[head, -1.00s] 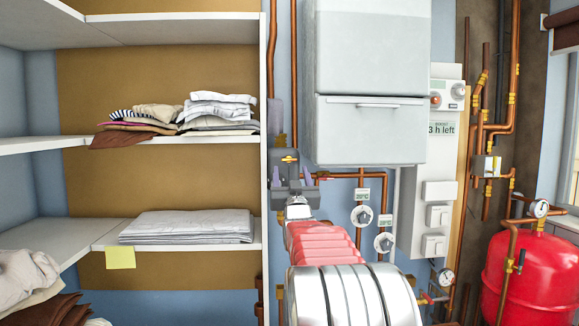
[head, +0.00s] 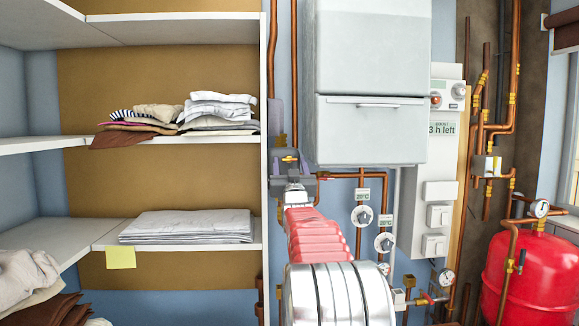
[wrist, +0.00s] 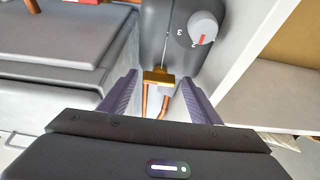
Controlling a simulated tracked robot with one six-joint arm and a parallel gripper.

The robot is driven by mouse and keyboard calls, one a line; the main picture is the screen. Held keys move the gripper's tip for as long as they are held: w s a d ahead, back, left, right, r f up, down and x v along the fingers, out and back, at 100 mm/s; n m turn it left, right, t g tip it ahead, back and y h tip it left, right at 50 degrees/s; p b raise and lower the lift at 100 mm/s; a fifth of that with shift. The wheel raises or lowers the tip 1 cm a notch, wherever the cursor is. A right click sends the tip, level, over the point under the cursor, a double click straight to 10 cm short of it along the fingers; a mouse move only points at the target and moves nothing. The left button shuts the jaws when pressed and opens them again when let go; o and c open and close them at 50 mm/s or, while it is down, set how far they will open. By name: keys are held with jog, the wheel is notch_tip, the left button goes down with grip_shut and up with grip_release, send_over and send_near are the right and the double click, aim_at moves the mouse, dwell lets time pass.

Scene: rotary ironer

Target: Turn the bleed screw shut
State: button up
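The bleed screw appears to be the small brass T-shaped piece (wrist: 158,76) in the wrist view, at the edge of a dark grey housing (wrist: 170,45). Its brass also shows in the head view (head: 290,158). My gripper (wrist: 159,83) is open, with one purple finger on each side of the brass piece and a visible gap on both sides. How far the brass reaches between the fingers is hard to tell.
A grey dial (wrist: 203,28) with a red mark sits on the housing close to my right finger. Copper pipes (wrist: 160,102) run behind the brass piece. A white shelf unit (head: 264,120) stands close on the left, a grey-white cabinet (head: 368,130) close on the right.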

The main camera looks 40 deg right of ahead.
jog(key=c, duration=0.9)
jog(key=shift+c, duration=0.2)
jog(key=shift+n, duration=0.4)
jog(key=n+t+y, duration=0.1)
jog(key=n, duration=0.1)
jog(key=n+y, duration=0.2)
jog(key=n, duration=0.1)
jog(key=shift+s+d+n+t, duration=0.15)
jog(key=shift+n+t, duration=0.15)
jog(key=shift+t, duration=0.1)
jog(key=n+y, duration=0.1)
jog(key=n, duration=0.2)
jog(key=n+y, duration=0.2)
jog(key=n, duration=0.1)
jog(key=shift+s+d+r+n, duration=0.1)
jog(key=shift+d+r+n, duration=0.05)
jog(key=shift+n, duration=0.15)
jog(key=n+y, duration=0.1)
jog(key=n, duration=0.1)
jog(key=n+y, duration=0.1)
jog(key=n, duration=0.2)
jog(key=shift+r+n+g, duration=0.2)
jog(key=shift+n+g, duration=0.1)
jog(key=shift+n+g+y, duration=0.6)
jog(key=shift+n, duration=1.3)
